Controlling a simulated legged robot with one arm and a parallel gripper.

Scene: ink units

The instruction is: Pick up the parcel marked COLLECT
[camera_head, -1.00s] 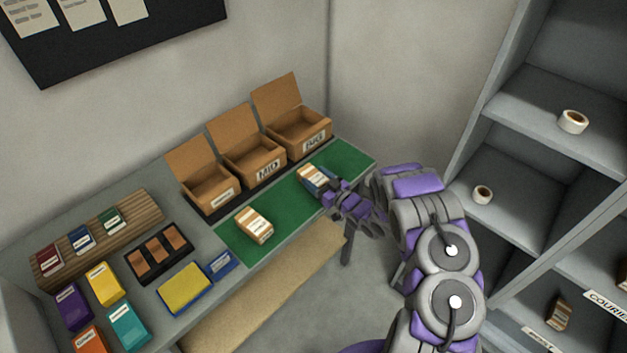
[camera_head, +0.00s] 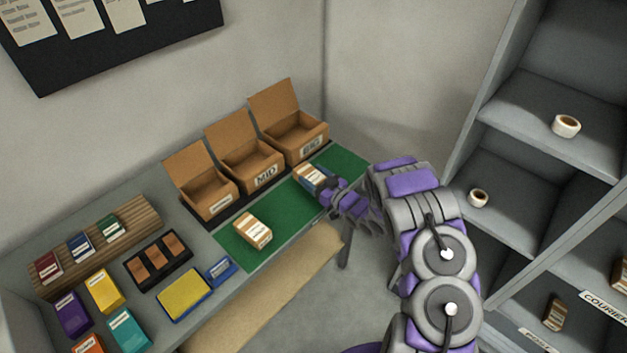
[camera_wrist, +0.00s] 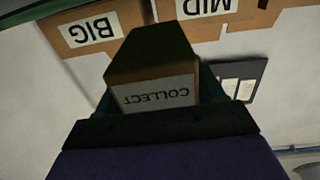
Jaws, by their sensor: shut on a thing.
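The parcel marked COLLECT (camera_wrist: 152,70) fills the middle of the wrist view, its label upside down and facing my gripper. In the head view this brown parcel (camera_head: 309,178) is at the right part of the green mat (camera_head: 284,212), partly hidden by my gripper (camera_head: 328,190). My gripper, also in the wrist view (camera_wrist: 155,105), is shut on the parcel. I cannot tell whether the parcel touches the mat.
Another brown parcel (camera_head: 253,230) lies on the mat to the left. Open boxes marked MID (camera_head: 264,176) and BIG (camera_head: 310,142) stand behind, with a smaller box (camera_head: 220,200) beside them. A shelf unit (camera_head: 535,160) stands at the right.

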